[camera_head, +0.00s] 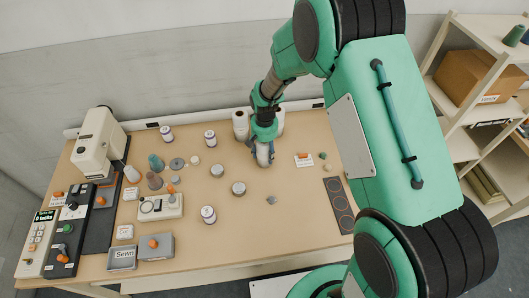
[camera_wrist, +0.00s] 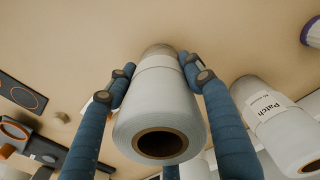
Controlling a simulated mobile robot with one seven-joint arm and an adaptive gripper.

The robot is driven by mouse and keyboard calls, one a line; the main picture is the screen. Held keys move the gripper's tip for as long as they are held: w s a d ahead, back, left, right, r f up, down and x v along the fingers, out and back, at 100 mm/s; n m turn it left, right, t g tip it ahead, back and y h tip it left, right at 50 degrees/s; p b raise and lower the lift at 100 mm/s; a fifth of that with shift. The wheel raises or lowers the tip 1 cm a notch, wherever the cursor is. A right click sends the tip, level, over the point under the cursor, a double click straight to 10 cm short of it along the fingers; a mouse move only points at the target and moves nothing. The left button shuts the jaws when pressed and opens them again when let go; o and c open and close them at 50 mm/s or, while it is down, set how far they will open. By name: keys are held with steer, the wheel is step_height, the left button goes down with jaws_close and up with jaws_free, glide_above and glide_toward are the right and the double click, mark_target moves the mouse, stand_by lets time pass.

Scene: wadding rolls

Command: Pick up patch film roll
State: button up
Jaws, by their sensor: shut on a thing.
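My gripper (camera_head: 262,146) is over the back middle of the table. In the wrist view its two blue fingers (camera_wrist: 158,78) are shut on the sides of a pale grey-white roll (camera_wrist: 158,108) with a brown hollow core facing the camera. No label can be read on this held roll, and I cannot tell whether it touches the table. The held roll also shows below the gripper in the head view (camera_head: 264,157). A similar roll (camera_wrist: 274,126), labelled "Patch", lies to the right in the wrist view, apart from the fingers.
White rolls (camera_head: 240,124) stand behind my gripper near the wall. Several jars, spools and machines fill the left. The table's front middle is mostly clear.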

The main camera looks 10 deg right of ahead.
mark_target(264, 146)
steer(key=shift+r, duration=0.7)
step_height(264, 146, up, 2)
steer(key=shift+w+r+p, duration=0.1)
steer(key=shift+r+p, duration=0.1)
steer(key=shift+p, duration=0.25)
steer(key=s+d+r+p, duration=0.1)
steer(key=s+d, duration=0.1)
steer(key=s, duration=1.4)
steer(key=shift+d+p, duration=0.2)
steer(key=shift+p, duration=0.15)
steer(key=shift+w, duration=0.1)
steer(key=w+d+m, duration=0.8)
steer(key=w+d, duration=0.7)
steer(key=d, duration=0.2)
steer(key=shift+w+r+p, duration=0.15)
steer(key=shift+w+p, duration=0.2)
steer(key=shift+p, duration=0.05)
steer(key=shift+d, duration=0.1)
steer(key=w+d+f+b, duration=0.1)
steer(key=w+d, duration=0.1)
steer(key=w, duration=1.3)
steer(key=shift+w+d+f, duration=0.2)
steer(key=shift+w, duration=0.2)
